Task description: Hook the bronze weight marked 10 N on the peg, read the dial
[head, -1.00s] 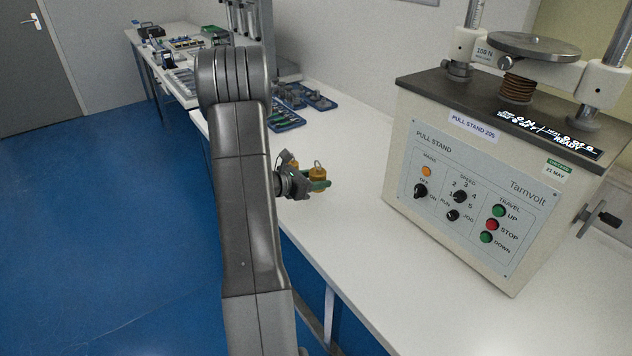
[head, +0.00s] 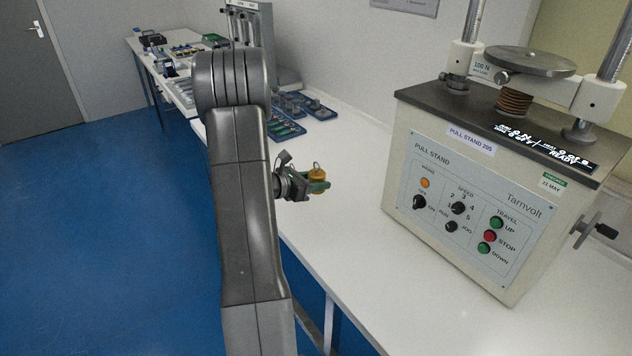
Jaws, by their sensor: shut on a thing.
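My gripper (head: 319,187) is shut on a small bronze weight (head: 317,174) with a wire loop on top. It holds the weight upright over the white bench, left of the pull stand. Any marking on the weight is too small to read. My arm covers part of the bench to the left. I cannot make out a peg or a dial in this view.
The cream pull stand (head: 470,200) fills the right, with knobs, buttons, columns and a lit display (head: 546,146) reading READY. Blue trays (head: 285,128) of parts lie farther back on the bench (head: 345,250). Bare bench lies in front of the stand.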

